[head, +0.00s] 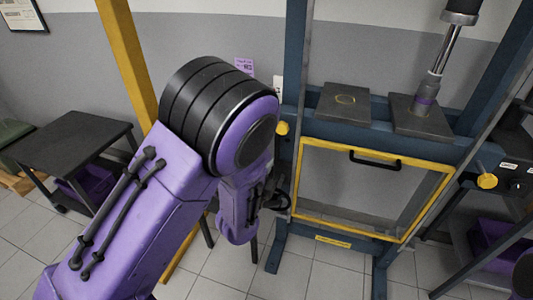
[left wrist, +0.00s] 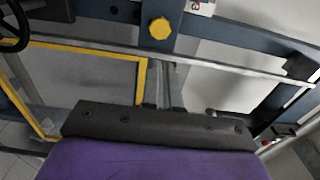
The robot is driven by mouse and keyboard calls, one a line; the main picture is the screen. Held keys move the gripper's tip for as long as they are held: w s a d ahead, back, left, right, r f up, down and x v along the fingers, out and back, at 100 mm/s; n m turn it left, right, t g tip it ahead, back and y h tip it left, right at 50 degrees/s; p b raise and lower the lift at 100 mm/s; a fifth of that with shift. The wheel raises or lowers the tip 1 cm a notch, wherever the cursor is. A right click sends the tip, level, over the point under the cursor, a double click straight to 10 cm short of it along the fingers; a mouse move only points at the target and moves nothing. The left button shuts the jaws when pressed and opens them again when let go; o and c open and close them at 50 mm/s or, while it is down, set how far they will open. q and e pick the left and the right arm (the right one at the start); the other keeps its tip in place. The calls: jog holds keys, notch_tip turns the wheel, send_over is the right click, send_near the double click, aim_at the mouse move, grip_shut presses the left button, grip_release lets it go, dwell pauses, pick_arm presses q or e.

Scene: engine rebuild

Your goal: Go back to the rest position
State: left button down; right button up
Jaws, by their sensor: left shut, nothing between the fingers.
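My left arm, purple with a black ringed joint, comes in from the left in the head view and covers part of the press. My left gripper (head: 279,201) is a small dark shape beyond the forearm, in front of the left post of the press and mostly hidden. In the left wrist view my left gripper (left wrist: 165,80) shows as narrow grey fingers close together above a dark bar, shut with nothing held. My right gripper is not in view.
The blue press frame (head: 297,70) has a yellow-edged clear guard (head: 365,190), two dark plates and a ram (head: 427,97). A yellow post (head: 127,55) stands behind my arm. A dark cart (head: 70,138) is at left. Tiled floor shows between them.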

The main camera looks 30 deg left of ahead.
pick_arm(q)
jog(key=shift+f, duration=0.1)
jog(key=s+a+f+n+g, duration=0.1)
jog(key=s+f+n+g, duration=0.3)
jog(key=f+n, duration=0.45)
jog(key=s+a+f+n+g, duration=0.25)
jog(key=s+f+n, duration=0.25)
jog(key=f+n, duration=0.3)
jog(key=s+f+n+g, duration=0.2)
jog(key=s+f, duration=0.2)
jog(key=s, duration=0.3)
jog(key=s+a+f+n+g, duration=0.1)
jog(key=s+f+n+g, duration=0.1)
jog(key=s, duration=0.6)
jog(key=s+f+n+g, duration=0.2)
jog(key=s+f+g, duration=0.2)
jog(key=s+f, duration=0.3)
jog(key=shift+s+a+y, duration=0.15)
jog(key=shift+s+y, duration=0.05)
jog(key=shift+y, duration=0.1)
jog(key=shift+n, duration=0.25)
